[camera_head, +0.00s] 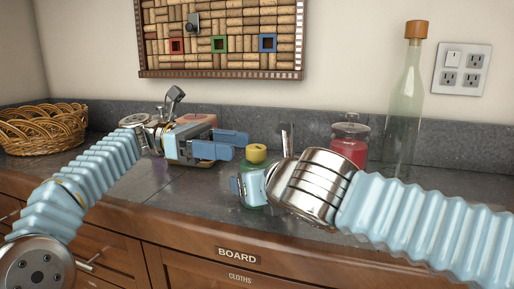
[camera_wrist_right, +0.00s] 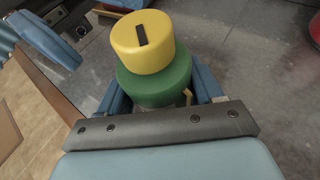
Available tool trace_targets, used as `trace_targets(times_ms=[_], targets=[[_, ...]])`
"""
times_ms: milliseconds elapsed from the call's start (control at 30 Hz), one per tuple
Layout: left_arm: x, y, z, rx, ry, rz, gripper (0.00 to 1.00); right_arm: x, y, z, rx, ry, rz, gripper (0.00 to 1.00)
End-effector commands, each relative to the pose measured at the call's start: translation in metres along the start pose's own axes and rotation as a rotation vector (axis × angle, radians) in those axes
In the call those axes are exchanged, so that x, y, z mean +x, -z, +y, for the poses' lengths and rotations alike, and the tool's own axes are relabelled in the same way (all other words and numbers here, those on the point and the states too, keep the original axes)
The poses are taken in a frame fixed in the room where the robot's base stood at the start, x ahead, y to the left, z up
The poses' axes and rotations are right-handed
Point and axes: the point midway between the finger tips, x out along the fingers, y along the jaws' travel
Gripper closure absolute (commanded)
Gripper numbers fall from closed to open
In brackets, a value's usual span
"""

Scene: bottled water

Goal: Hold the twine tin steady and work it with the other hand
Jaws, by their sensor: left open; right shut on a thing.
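The twine tin is a green body (camera_head: 254,200) with a yellow cap (camera_head: 256,153) on top. It stands upright near the front of the dark counter. In the right wrist view the yellow cap (camera_wrist_right: 142,40) has a dark slot on top, above the green body (camera_wrist_right: 155,82). My right gripper (camera_head: 247,187) is shut around the green body, one finger on each side. My left gripper (camera_head: 230,146) is open and empty, just left of the yellow cap and apart from it. Part of it also shows at the upper left of the right wrist view (camera_wrist_right: 55,40).
A red jar (camera_head: 350,141) and a tall corked glass bottle (camera_head: 404,120) stand behind my right arm. A wicker basket (camera_head: 40,128) sits at the far left. A pinkish object (camera_head: 198,120) is behind my left gripper. The counter's front edge is close to the tin.

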Motion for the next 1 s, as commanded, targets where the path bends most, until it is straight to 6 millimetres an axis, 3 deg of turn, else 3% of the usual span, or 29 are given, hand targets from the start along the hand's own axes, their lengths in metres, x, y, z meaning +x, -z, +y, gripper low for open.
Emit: trace_targets(times_ms=[100, 300, 667, 1000], targets=[[0.025, 0.0, -0.001, 0.0, 0.002, 0.001, 0.37, 0.0, 0.0, 0.0, 0.0, 0.0, -0.001, 0.61], [0.051, 0.0, 0.0, 0.001, 0.0, 0.001, 0.37, 0.0, 0.0, 0.0, 0.0, 0.0, -0.001, 0.61], [0.058, 0.0, 0.0, 0.002, -0.002, 0.001, 0.37, 0.0, 0.0, 0.0, 0.0, 0.0, -0.001, 0.61], [0.058, 0.0, 0.0, 0.002, -0.001, 0.001, 0.88, 0.0, 0.0, 0.0, 0.0, 0.0, -0.001, 0.61]])
